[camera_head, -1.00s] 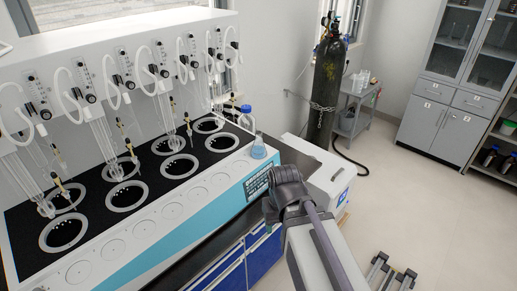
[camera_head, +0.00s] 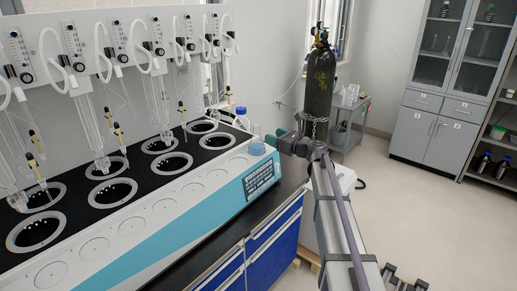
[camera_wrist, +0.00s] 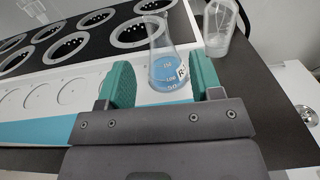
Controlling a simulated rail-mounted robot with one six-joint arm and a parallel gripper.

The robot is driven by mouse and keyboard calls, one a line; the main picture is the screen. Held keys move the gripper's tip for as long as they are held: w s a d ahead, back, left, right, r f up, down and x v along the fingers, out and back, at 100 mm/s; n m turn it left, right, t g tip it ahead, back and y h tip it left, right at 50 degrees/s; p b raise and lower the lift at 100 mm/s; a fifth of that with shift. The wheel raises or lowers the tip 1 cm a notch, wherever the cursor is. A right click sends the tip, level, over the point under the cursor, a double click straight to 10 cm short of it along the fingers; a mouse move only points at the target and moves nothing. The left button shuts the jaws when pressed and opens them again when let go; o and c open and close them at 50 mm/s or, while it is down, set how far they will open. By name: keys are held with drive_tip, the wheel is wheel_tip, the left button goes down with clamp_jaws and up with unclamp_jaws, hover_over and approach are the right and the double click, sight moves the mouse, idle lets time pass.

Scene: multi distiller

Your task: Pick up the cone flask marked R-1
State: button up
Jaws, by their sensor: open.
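The cone flask marked R-1 (camera_wrist: 165,68) holds blue liquid and stands upright on the white ledge of the distiller, at its right end. Its label is partly turned away in the wrist view. In the head view the flask (camera_head: 257,147) shows just left of my gripper (camera_head: 281,144). In the wrist view my gripper (camera_wrist: 160,85) is open, its green fingers on either side of the flask's lower part. The flask appears to lie ahead of or between the fingertips; I cannot tell how deep. I see no clear contact.
The distiller (camera_head: 150,235) has several round heating wells and glass tubes at left. A clear bottle with a blue cap (camera_head: 241,118) stands behind the flask; it also shows in the wrist view (camera_wrist: 219,28). A gas cylinder (camera_head: 319,85) stands behind. The floor at right is clear.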

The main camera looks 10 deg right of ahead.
sight(259, 130)
drive_tip(key=x, duration=0.5)
drive_tip(key=shift+w+a, duration=0.25)
drive_tip(key=shift+a, duration=0.05)
drive_tip(key=shift+w+a+r, duration=0.15)
drive_tip(key=shift+w+a, duration=0.05)
drive_tip(key=shift+w, duration=0.05)
drive_tip(key=x, duration=0.4)
drive_tip(key=shift+w+a+r, duration=0.1)
drive_tip(key=shift+w+a, duration=0.05)
drive_tip(key=shift+a, duration=0.1)
drive_tip(key=shift+c, duration=0.2)
clamp_jaws()
